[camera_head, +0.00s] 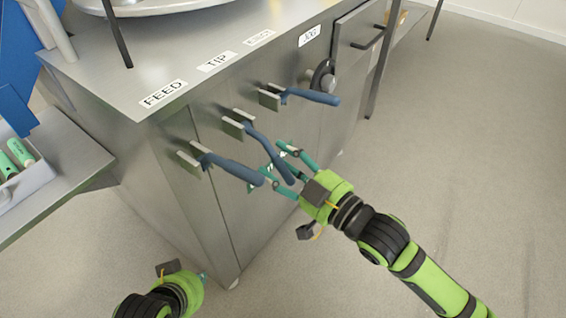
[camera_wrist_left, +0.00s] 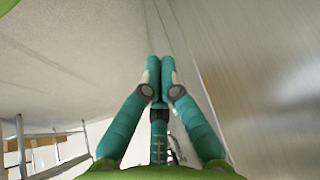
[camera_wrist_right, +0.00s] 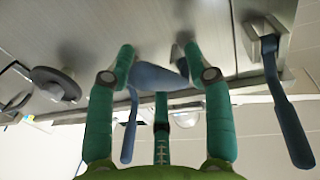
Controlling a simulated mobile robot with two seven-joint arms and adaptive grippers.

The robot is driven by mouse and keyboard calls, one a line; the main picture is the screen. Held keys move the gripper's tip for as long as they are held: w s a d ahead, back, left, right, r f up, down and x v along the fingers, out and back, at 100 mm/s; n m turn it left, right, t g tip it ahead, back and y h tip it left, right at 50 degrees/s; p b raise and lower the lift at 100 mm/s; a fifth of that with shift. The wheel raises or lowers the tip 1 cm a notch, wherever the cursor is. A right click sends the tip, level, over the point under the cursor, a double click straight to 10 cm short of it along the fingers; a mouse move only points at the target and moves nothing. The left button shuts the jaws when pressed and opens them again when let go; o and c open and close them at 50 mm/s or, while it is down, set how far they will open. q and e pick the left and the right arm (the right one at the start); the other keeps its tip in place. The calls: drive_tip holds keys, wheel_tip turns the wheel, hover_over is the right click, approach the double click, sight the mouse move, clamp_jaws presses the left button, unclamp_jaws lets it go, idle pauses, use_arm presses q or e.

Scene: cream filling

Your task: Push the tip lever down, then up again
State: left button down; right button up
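The tip lever (camera_head: 267,150) is the middle of three blue-handled levers on the steel cabinet, below the TIP label (camera_head: 217,61). Its handle slopes down more steeply than the other two. My right gripper (camera_head: 274,160) is open, with one finger on each side of this handle. In the right wrist view the handle (camera_wrist_right: 160,78) lies between the fingers, pointing toward the camera; gaps show, and contact is not clear. My left gripper (camera_wrist_left: 160,72) is shut and empty, low beside the cabinet. In the head view its fingers are mostly hidden.
The feed lever (camera_head: 232,169) is close left of my right gripper. Another blue lever (camera_head: 312,96) and a dark round knob (camera_head: 323,76) are to the upper right. A side table (camera_head: 75,165) with a tray is at left. The floor at right is clear.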

clamp_jaws()
